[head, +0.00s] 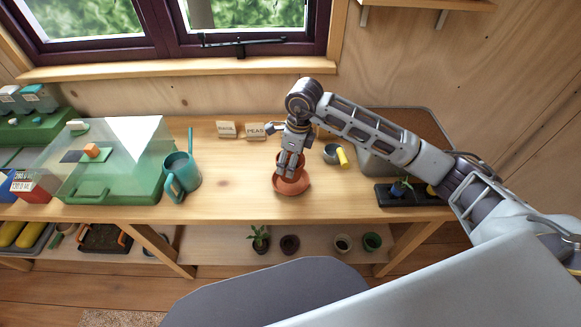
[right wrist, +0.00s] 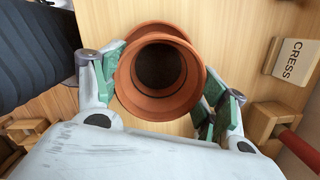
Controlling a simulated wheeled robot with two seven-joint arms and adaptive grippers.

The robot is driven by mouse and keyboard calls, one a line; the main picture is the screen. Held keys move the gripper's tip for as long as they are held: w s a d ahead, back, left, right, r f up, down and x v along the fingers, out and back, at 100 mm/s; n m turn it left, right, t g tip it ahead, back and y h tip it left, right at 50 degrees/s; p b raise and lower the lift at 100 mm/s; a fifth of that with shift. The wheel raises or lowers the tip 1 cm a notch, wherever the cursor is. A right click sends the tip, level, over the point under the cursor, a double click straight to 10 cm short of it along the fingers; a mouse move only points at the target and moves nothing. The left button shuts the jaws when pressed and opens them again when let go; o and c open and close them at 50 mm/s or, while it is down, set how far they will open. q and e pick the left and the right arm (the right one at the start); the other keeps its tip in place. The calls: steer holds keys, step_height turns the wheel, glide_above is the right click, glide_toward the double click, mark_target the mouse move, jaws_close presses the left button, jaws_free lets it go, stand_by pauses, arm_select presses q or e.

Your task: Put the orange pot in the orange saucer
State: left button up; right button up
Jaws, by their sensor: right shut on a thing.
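The orange pot (head: 283,160) is upright between the fingers of my right gripper (head: 288,168); its open top and dark inside show in the right wrist view (right wrist: 160,112). The right gripper is shut on the pot, with green-padded fingers on either side of it. The orange saucer (head: 293,189) is on the workbench directly below the pot. Its far rim shows beyond the pot in the right wrist view (right wrist: 150,29). The pot and fingers hide most of the saucer, and I cannot tell whether the pot's base touches it. My left gripper is not in view.
A teal watering can (head: 182,175) and a clear-covered green tray (head: 110,185) stand left. A grey cup (head: 330,154) with a yellow-handled thing and a black plant tray (head: 395,197) are right. Small wooden signs (head: 256,131) stand behind. Bench between can and saucer is clear.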

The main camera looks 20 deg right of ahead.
steer(key=shift+f, duration=0.1)
steer(key=shift+f, duration=1.7)
steer(key=shift+f, duration=0.2)
steer(key=o, duration=1)
steer(key=shift+r, duration=0.1)
